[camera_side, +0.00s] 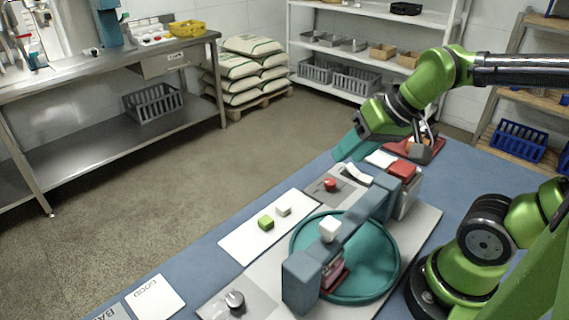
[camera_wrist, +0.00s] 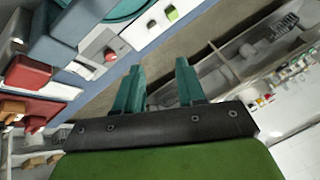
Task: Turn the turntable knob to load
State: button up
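The teal round turntable (camera_side: 375,275) sits on a light base plate under a blue-grey bridge (camera_side: 352,232). A dark grey knob (camera_side: 235,300) is on a grey panel at the front left of the base. A red knob (camera_side: 330,185) is on another grey panel behind the turntable; it also shows in the wrist view (camera_wrist: 110,55). I cannot read any load mark or tell which knob is the turntable's. My gripper (camera_wrist: 158,65) has its teal fingers apart with nothing between them. In the side view my gripper (camera_side: 350,147) is in the air, behind and above the red knob.
A white mat (camera_side: 250,240) holds a green cube (camera_side: 266,223) and a white cube (camera_side: 283,210). A white block (camera_side: 330,229) stands up from the bridge. A red-topped box (camera_side: 402,170) is at the bridge's far end. GOOD (camera_side: 155,300) and BAD (camera_side: 108,314) cards lie front left.

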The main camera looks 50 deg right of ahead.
aim_at(330, 181)
jog(key=o, duration=0.3)
jog(key=w+d+f+n+g, duration=0.1)
jog(key=w+d, duration=0.2)
jog(key=w+d+f+n+g+h, duration=0.1)
jog(key=w+d+g, duration=0.1)
jog(key=w+d, duration=0.1)
jog(key=w+d+f+n+g, duration=0.1)
jog(key=w+d+f, duration=0.1)
jog(key=w+d, duration=0.1)
jog(key=shift+w+d+g, duration=0.2)
jog(key=shift+w+g, duration=0.2)
jog(key=shift+w, duration=0.05)
jog(key=shift+o, duration=0.2)
jog(key=w+d+n+g, duration=0.1)
jog(key=w+d+n, duration=0.2)
jog(key=d+n, duration=0.1)
jog(key=shift+n+g+h, duration=0.3)
jog(key=shift+h, duration=0.1)
jog(key=f, duration=1.6)
jog(key=shift+s+a+f, duration=0.35)
jog(key=shift+s, duration=0.05)
jog(key=c, duration=1)
